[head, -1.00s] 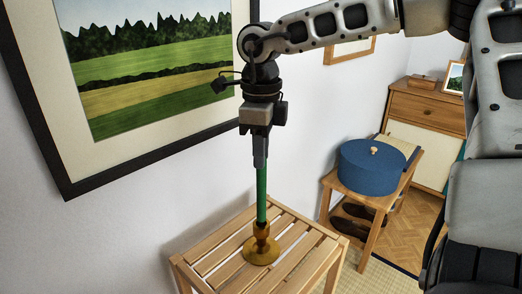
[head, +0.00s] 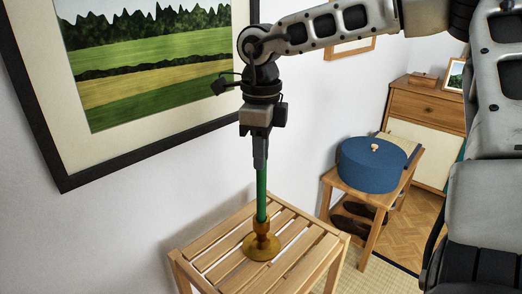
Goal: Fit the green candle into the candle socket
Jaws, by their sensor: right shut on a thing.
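The green candle (head: 262,193) stands upright under my right gripper (head: 260,164), which is shut on its upper end. The brass-coloured candle holder (head: 261,246) with its socket stands on a slatted wooden stool (head: 215,246). The candle's lower end meets the top of the socket. From this angle I cannot tell how deep it sits inside. My left gripper is not in view.
A framed landscape picture (head: 147,139) hangs on the wall close to the left of my right gripper. A blue round box (head: 370,166) stands on a second wooden stool at the right, with dark shoes beneath. A wooden cabinet (head: 426,109) stands behind it.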

